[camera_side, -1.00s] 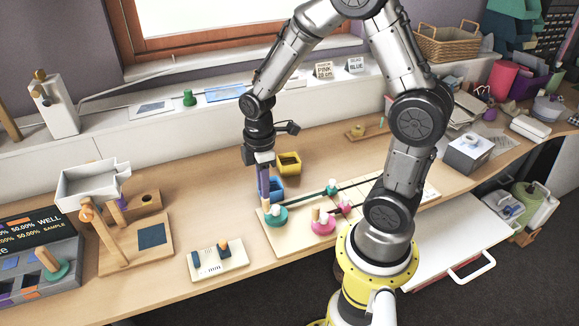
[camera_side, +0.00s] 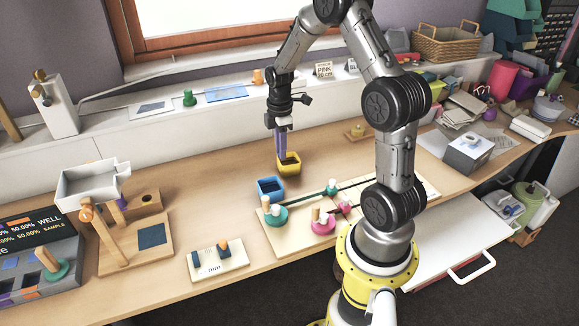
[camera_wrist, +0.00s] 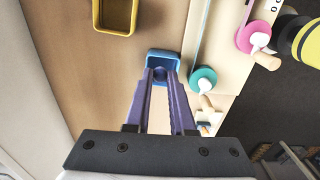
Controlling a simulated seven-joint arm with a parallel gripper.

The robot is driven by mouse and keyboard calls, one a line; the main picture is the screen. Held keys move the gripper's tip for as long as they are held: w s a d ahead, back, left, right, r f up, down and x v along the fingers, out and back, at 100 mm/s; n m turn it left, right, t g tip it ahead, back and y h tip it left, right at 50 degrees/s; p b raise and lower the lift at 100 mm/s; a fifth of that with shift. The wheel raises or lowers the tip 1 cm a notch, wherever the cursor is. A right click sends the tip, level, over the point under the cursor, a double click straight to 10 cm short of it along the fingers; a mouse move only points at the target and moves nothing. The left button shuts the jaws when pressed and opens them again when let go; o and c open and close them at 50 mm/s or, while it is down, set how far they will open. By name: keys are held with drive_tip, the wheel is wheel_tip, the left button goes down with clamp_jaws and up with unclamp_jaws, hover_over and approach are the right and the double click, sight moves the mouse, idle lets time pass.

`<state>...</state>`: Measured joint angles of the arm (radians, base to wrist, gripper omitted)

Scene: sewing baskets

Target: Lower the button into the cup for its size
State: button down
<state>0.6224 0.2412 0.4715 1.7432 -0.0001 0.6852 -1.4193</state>
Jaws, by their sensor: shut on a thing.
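My gripper (camera_side: 283,157) points down with long purple fingers, shut. In the wrist view its fingertips (camera_wrist: 161,74) close around a small, dark, roundish thing (camera_wrist: 160,74), which I take for the button; its size and color are hard to tell. A yellow square cup (camera_side: 289,168) stands behind the fingertips in the side view, and shows at the top left of the wrist view (camera_wrist: 117,31). A blue square cup (camera_side: 270,197) stands nearer the front; in the wrist view (camera_wrist: 150,55) it lies behind the fingertips. The tips' height above the cups is unclear.
A pale board (camera_side: 300,243) with a teal spool (camera_side: 275,219), a pink spool (camera_side: 322,226) and dark cords lies beside the blue cup. A small slotted board (camera_side: 217,265) and a wooden stand with a white tray (camera_side: 90,185) are to the left.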

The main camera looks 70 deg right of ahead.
approach(289, 162)
drive_tip(key=a+r, duration=0.1)
drive_tip(key=s+a+r, duration=0.1)
drive_tip(key=a, duration=0.1)
drive_tip(key=shift+s+r, duration=0.1)
drive_tip(key=shift+r, duration=0.05)
idle(0.6)
drive_tip(key=shift+f, duration=2.3)
drive_tip(key=shift+f, duration=2.5)
idle(0.4)
drive_tip(key=c, duration=0.7)
unclamp_jaws()
drive_tip(key=shift+r, duration=0.1)
